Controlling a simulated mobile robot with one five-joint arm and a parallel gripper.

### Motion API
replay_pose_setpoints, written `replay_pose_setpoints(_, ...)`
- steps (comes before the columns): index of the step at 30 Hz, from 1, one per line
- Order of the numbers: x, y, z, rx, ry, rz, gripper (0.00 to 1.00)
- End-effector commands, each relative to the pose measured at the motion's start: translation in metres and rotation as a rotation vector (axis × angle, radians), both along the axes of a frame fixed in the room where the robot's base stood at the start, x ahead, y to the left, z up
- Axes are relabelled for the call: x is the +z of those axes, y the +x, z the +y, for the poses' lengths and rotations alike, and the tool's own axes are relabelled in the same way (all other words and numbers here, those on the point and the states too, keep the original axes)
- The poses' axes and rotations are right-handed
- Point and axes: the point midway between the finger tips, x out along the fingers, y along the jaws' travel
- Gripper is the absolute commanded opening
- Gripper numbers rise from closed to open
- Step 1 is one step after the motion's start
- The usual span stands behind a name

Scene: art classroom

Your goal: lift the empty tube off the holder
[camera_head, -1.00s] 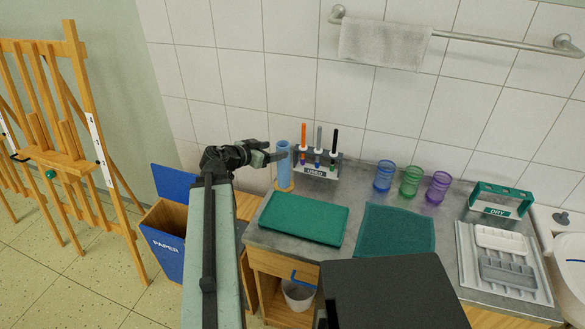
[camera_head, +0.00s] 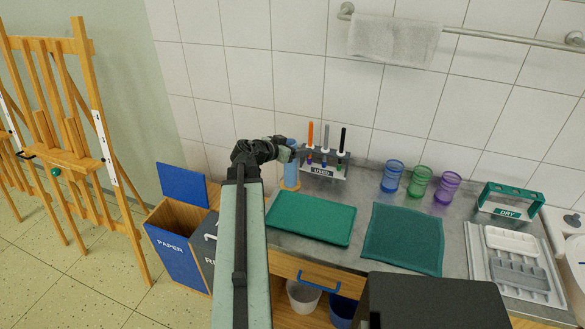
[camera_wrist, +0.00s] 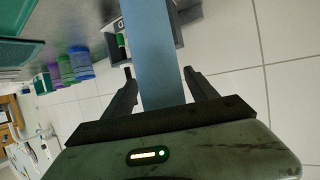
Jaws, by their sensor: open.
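The blue tube (camera_head: 291,170) stands upright on a round wooden holder (camera_head: 290,186) on the counter near the wall. My gripper (camera_head: 289,148) is at the tube's upper part, with the fingers partly covering it. In the wrist view the tube (camera_wrist: 158,50) runs between the two dark fingers of my gripper (camera_wrist: 158,72), which are apart with a gap on each side. The holder is not visible in the wrist view. The inside of the tube cannot be seen.
The USED rack (camera_head: 323,168) with several brushes stands close to the right of the tube. A green tray (camera_head: 311,217) and a teal mat (camera_head: 403,238) lie in front. Several coloured cups, including a blue one (camera_head: 392,176), stand farther right. A PAPER bin (camera_head: 183,256) is at left.

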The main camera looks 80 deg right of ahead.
Motion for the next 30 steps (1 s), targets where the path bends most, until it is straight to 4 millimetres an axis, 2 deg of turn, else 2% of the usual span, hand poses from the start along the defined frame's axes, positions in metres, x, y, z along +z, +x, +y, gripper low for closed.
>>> replay_pose_setpoints(6, -0.001, 0.004, -0.002, 0.007, 0.0, 0.0, 0.67)
replay_pose_setpoints(8, -0.001, 0.004, -0.002, 0.007, 0.0, 0.0, 0.53)
replay_pose_setpoints(13, -0.001, 0.004, -0.002, 0.008, 0.0, 0.0, 0.05)
replay_pose_setpoints(14, -0.001, 0.004, -0.002, 0.008, 0.0, 0.0, 0.0)
replay_pose_setpoints(23, -0.001, 0.004, -0.002, 0.006, 0.0, 0.0, 0.0)
replay_pose_setpoints(30, 0.013, 0.004, -0.002, 0.006, 0.0, 0.0, 0.0)
